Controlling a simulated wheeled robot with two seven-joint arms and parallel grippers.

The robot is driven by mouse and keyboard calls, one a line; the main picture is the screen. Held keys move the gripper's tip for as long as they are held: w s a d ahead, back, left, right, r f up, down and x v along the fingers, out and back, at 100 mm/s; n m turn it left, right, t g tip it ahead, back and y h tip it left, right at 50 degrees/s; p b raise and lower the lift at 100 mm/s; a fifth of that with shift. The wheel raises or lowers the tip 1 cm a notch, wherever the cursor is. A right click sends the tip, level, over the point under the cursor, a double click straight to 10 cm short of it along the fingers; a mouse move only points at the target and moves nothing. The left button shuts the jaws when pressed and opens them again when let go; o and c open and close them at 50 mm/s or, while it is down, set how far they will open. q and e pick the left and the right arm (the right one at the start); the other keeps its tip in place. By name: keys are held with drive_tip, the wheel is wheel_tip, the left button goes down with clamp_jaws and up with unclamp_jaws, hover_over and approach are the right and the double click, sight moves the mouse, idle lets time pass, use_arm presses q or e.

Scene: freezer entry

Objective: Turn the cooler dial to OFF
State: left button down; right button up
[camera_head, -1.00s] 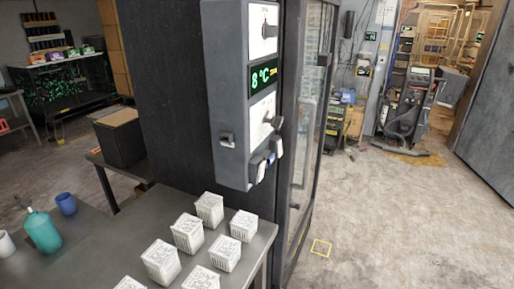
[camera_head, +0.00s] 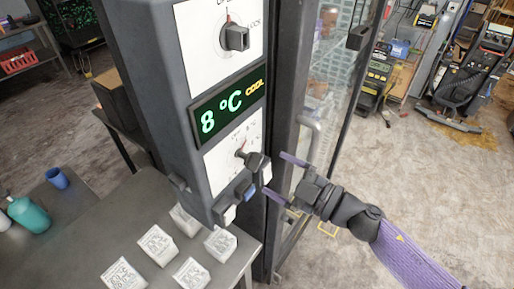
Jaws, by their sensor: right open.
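The cooler's control panel (camera_head: 188,120) is a tall grey box with white plates. Its upper dial (camera_head: 236,37) is a black knob with small lettering around it, partly unreadable. The lower dial (camera_head: 256,161) is a dark knob on a white plate with small marks; its exact setting cannot be told. Between them a display (camera_head: 228,104) reads 8 °C COOL in green and yellow. My right gripper (camera_head: 275,173) is open and empty, just right of the lower dial, its two fingers pointing at the panel. Contact with the dial cannot be told. My left gripper is out of view.
A blue rocker switch (camera_head: 246,190) and a pale one (camera_head: 226,214) sit below the lower dial. A glass door (camera_head: 330,100) with a handle is behind my right gripper. A metal table (camera_head: 85,235) with several white boxes stands below left.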

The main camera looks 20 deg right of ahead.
sight(260, 164)
drive_tip(key=p+x, duration=0.1)
drive_tip(key=x, duration=0.4)
drive_tip(key=shift+w, duration=0.25)
drive_tip(key=shift+w+a, duration=0.35)
drive_tip(key=shift+a, duration=0.1)
drive_tip(key=shift+d, duration=0.1)
clamp_jaws()
